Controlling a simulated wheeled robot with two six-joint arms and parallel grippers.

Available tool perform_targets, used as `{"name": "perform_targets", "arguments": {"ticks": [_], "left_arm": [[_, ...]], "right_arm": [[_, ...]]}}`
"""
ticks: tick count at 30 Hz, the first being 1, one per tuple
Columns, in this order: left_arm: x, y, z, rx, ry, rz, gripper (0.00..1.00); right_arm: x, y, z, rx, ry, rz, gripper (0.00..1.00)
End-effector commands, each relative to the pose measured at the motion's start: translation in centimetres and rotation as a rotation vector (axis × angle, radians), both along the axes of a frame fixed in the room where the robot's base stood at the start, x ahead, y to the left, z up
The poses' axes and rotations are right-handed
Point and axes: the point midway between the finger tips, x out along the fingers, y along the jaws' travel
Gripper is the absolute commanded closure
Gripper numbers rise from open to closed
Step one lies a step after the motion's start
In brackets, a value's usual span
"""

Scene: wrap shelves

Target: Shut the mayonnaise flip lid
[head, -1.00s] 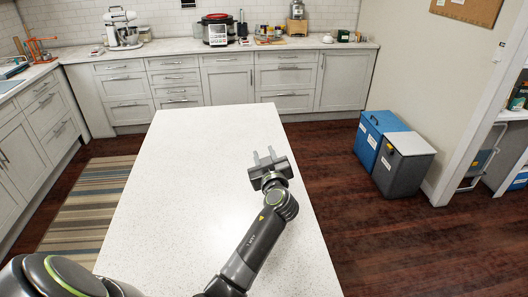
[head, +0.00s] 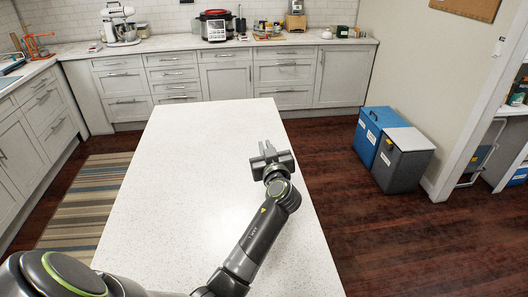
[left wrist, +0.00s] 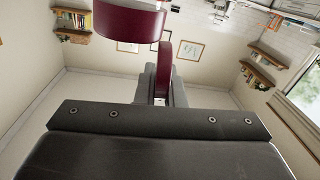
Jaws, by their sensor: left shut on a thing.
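My left gripper (head: 266,147) is above the right side of the white island, with its fingers pointing towards the far counter. In the left wrist view the gripper (left wrist: 161,83) is shut on the narrow strip of a dark red thing (left wrist: 163,68). A wider, rounded dark red part (left wrist: 128,26) shows at the top of that view. I cannot tell whether this is the mayonnaise lid. No mayonnaise bottle can be made out in the head view, and no label shows in the wrist view. My right gripper is out of view.
The visible top of the white island (head: 180,190) is bare. A blue bin (head: 375,135) and a grey bin (head: 402,160) stand on the floor to the right. The far counter holds a mixer (head: 121,24), a cooker (head: 215,26) and other small items. A striped rug (head: 88,205) lies at left.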

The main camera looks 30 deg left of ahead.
Motion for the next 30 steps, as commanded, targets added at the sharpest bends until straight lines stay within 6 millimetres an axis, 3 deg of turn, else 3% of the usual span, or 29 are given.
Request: {"name": "perform_targets", "arguments": {"ticks": [15, 30], "left_arm": [[1.1, -1.3, 0.0, 0.269, 0.233, 0.0, 1.0], [1.4, -1.6, 0.0, 0.349, 0.306, 0.0, 1.0]], "right_arm": [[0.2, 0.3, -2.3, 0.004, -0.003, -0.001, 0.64], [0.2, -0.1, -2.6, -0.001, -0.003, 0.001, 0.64]]}}
